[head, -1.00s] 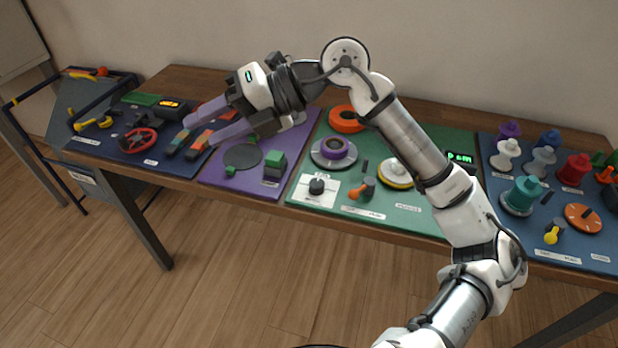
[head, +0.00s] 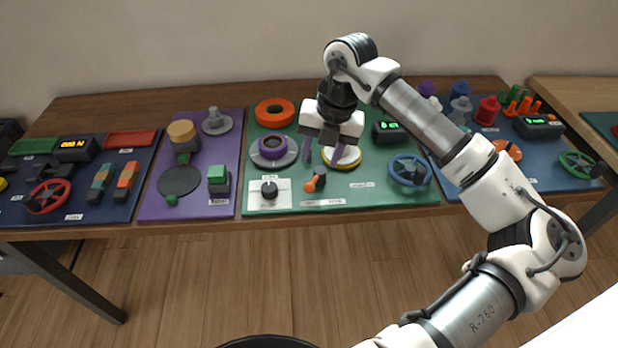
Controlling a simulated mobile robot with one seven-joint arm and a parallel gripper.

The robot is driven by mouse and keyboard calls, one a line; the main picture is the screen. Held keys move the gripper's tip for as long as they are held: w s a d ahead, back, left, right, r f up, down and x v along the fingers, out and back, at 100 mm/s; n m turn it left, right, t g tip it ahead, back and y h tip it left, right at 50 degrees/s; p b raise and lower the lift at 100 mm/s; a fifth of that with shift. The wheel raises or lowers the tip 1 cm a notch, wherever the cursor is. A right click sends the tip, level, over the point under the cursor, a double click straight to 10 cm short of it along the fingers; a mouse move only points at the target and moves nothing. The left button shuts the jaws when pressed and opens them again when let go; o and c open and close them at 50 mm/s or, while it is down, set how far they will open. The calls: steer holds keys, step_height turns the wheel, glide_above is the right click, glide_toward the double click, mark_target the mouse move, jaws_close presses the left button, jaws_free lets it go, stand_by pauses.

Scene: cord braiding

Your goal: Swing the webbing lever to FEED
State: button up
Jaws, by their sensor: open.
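A small lever (head: 311,186) with an orange knob and a dark pivot sits near the front of the green board (head: 375,196). Its knob points to the lower left. A white label strip lies in front of it, but its words are too small to read, so I cannot confirm this is the webbing lever. My gripper (head: 322,158) points down above the green board, just behind the lever. Its two purple-grey fingers are apart with nothing between them. It appears clear of the lever, though the exact height is hard to tell.
Close around are a black knob on a white plate (head: 284,203), a purple ring on a grey disc (head: 292,158), a yellow-rimmed disc (head: 351,164), a blue handwheel (head: 409,171), an orange ring (head: 274,112) and a green-lit display (head: 390,132).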

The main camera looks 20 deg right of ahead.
mark_target(310, 184)
steer(key=f, duration=0.3)
steer(key=a+f+p, duration=0.1)
steer(key=f, duration=0.2)
steer(key=w+f, duration=0.1)
steer(key=f, duration=0.1)
steer(key=shift+a+f+p, duration=0.3)
steer(key=shift+a+f, duration=0.05)
steer(key=shift+f, duration=0.05)
steer(key=c, duration=0.9)
